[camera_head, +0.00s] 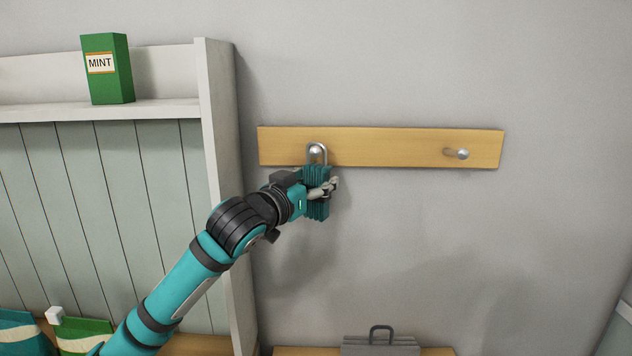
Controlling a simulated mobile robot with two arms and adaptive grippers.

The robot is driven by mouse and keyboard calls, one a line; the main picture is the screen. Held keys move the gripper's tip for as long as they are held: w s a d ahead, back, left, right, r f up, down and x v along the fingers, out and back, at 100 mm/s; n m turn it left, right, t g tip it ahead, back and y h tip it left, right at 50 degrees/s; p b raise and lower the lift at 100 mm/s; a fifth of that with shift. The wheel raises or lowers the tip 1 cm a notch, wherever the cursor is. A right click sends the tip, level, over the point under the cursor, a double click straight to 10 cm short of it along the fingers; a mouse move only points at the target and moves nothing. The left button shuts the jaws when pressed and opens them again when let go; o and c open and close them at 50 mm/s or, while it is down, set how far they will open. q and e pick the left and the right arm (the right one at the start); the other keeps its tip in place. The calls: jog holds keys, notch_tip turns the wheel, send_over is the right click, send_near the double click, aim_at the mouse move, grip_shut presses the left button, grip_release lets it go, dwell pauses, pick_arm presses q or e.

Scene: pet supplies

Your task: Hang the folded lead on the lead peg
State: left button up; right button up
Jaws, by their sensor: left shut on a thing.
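The folded lead (317,207) is a teal bundle with a metal loop (316,147) at its top. My left gripper (328,188) is shut on the bundle from the left and holds it upright. The loop shows in front of the left part of a wooden peg board (385,147) on the wall. A bare peg (460,154) with a round metal tip sticks out of the board's right part. My right gripper is not in view.
A pale shelf unit (221,150) stands left of the board, with a green MINT box (107,70) on its shelf. Bags (85,336) are at the lower left. A grey handled case (380,345) is below. The wall right of my gripper is clear.

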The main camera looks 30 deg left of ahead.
pick_arm(q)
jog(key=o, duration=1.5)
jog(key=shift+r, duration=0.1)
jog(key=shift+c, duration=0.2)
jog(key=shift+s, duration=0.1)
jog(key=s, duration=1.2)
jog(key=shift+a, duration=0.4)
